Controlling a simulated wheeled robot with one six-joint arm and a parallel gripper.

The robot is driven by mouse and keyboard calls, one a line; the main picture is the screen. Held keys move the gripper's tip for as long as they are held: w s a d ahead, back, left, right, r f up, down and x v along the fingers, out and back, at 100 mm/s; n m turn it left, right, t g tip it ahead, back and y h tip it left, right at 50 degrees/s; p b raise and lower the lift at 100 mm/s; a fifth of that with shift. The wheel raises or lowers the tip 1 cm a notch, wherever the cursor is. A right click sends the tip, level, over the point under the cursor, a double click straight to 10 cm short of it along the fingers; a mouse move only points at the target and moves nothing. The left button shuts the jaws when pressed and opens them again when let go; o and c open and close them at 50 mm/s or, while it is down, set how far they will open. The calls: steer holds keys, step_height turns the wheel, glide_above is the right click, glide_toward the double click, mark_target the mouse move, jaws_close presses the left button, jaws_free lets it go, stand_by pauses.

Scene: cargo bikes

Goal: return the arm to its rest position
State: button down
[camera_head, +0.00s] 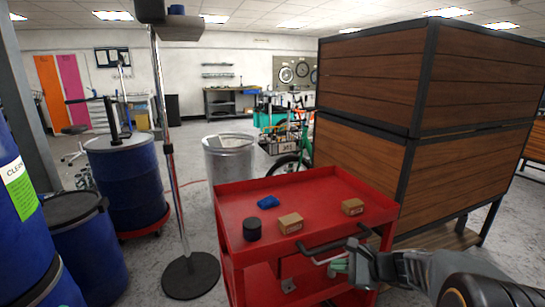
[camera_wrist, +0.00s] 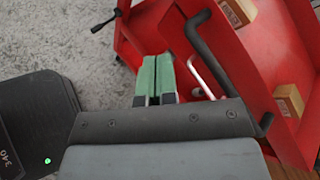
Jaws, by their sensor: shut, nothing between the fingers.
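My gripper (camera_head: 339,265) is in front of the near right edge of the red cart (camera_head: 230,212), close to its dark handle (camera_head: 322,248). In the wrist view, the green fingers of my gripper (camera_wrist: 156,72) lie together, shut and empty. The dark handle (camera_wrist: 213,55) and red cart (camera_wrist: 275,80) fill the right of that view. I cannot tell whether the fingers touch the handle. My arm comes in from the lower right of the head view.
The cart top holds two cardboard boxes (camera_head: 291,223) (camera_head: 352,207), a black cylinder (camera_head: 252,229) and a blue item (camera_head: 267,202). A wooden crate stack (camera_head: 370,75) stands right of the cart. A metal stand (camera_head: 191,276) and blue barrels (camera_head: 128,185) are left.

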steer(key=s+a+r+n+g+h+p, duration=0.1)
steer(key=s+r+n+g+h+p, duration=0.2)
steer(key=s+r+n+h+p, duration=0.7)
steer(key=s+r+n+p, duration=0.6)
steer(key=r+n, duration=0.1)
steer(key=r, duration=0.1)
steer(key=shift+a+r+n, duration=0.3)
steer(key=shift+r, duration=0.05)
